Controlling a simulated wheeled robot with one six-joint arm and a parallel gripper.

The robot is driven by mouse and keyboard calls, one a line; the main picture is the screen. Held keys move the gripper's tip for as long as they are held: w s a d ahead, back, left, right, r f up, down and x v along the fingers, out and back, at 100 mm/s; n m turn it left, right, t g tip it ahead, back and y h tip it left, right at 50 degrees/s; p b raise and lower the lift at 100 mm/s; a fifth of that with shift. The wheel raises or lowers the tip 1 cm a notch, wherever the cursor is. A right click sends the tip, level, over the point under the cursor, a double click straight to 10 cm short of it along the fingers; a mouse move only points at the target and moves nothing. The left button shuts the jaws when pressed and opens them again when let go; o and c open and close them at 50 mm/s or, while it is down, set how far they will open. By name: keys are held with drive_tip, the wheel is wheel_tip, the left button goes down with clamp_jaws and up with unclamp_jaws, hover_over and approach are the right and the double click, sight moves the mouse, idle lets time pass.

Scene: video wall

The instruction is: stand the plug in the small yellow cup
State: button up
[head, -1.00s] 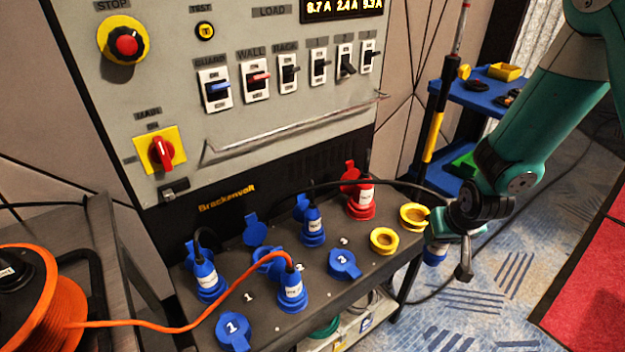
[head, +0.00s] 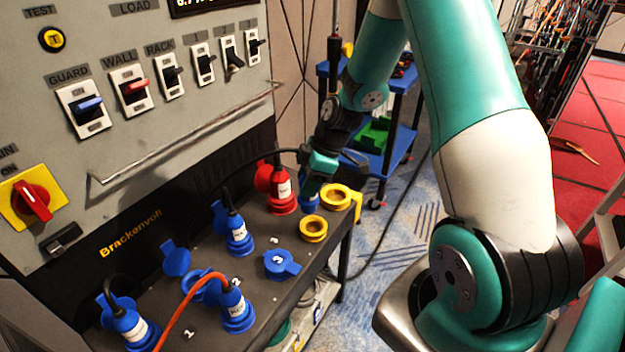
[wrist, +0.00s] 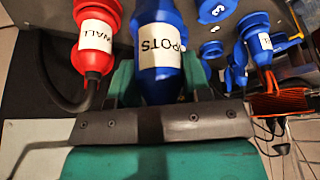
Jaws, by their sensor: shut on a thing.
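My gripper (head: 314,182) is shut on a blue plug (head: 308,204) with a white label; "POTS" can be read on it in the wrist view (wrist: 160,52). The plug hangs roughly upright between the fingers (wrist: 155,88), over the right end of the black shelf. The small yellow cup (head: 313,229) is on the shelf just in front of the plug in the head view. The larger yellow cup (head: 338,197) is to the right. The plug looks apart from the small cup; its exact height is unclear. Neither cup is clear in the wrist view.
A red WALL plug (head: 282,192) stands close left of my gripper, also in the wrist view (wrist: 95,40). Several blue plugs and a blue capped socket (head: 281,265) share the shelf. A panel with a handrail (head: 190,140) rises behind. A blue cart (head: 395,150) stands beyond.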

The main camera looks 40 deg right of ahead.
sight(313, 207)
drive_tip(key=shift+s+d+r+n+g, duration=0.1)
drive_tip(key=shift+d+r+n+g, duration=0.3)
drive_tip(key=shift+n, duration=0.3)
drive_tip(key=shift+f, duration=0.25)
drive_tip(key=shift+f+b, duration=2.4)
drive_tip(key=shift+f, duration=0.55)
drive_tip(key=shift+s+d+f+b, duration=0.1)
drive_tip(key=shift+d+f+b, duration=0.05)
drive_tip(key=shift+f+b, duration=1.3)
drive_tip(key=shift+f, duration=0.15)
drive_tip(key=o, duration=1.5)
drive_tip(key=shift+p, duration=0.35)
